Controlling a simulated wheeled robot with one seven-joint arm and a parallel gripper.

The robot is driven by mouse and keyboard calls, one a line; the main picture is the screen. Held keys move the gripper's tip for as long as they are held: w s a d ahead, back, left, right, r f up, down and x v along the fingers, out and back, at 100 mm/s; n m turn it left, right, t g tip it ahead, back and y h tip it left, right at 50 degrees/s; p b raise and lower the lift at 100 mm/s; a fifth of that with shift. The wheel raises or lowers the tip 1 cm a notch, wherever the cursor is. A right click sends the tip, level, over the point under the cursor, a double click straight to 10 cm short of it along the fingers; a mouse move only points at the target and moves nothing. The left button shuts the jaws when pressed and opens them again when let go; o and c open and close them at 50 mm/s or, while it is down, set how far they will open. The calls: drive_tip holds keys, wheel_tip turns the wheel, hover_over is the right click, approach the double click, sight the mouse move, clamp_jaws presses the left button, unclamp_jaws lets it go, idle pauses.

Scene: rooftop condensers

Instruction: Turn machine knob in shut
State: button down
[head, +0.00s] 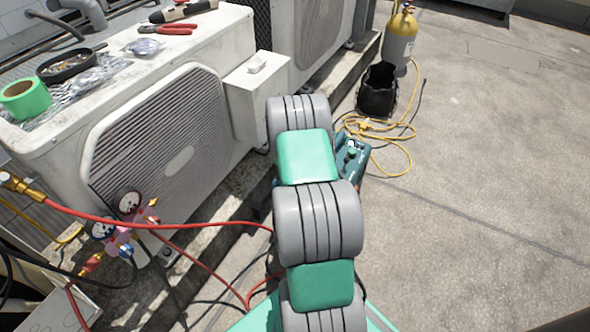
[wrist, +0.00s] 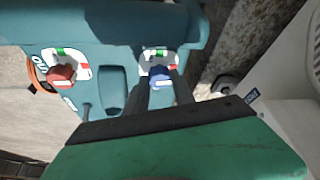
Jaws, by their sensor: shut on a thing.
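The teal machine (wrist: 115,65) fills the upper part of the wrist view. It carries a blue knob (wrist: 159,79) on a white plate with green and red marks, and a red knob (wrist: 61,77) on a similar plate to the left. My gripper (wrist: 162,86) has its two dark fingers on either side of the blue knob and is shut on it. A white mark shows on the blue knob's face. In the head view the machine (head: 351,158) stands on the roof floor, partly behind my arm, which hides the gripper and the held knob.
A white condenser (head: 170,140) stands on the left with green tape (head: 25,100) and tools on top. A gauge manifold (head: 125,222) with red hoses hangs at its front. The right floor is clear.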

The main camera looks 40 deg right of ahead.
drive_tip(key=shift+w, duration=0.1)
idle(0.5)
drive_tip(key=c, duration=1.1)
unclamp_jaws()
drive_tip(key=shift+o, duration=0.2)
drive_tip(key=p+v, duration=0.3)
drive_tip(key=v, duration=0.4)
drive_tip(key=shift+a+r, duration=0.2)
drive_tip(key=shift+r, duration=0.15)
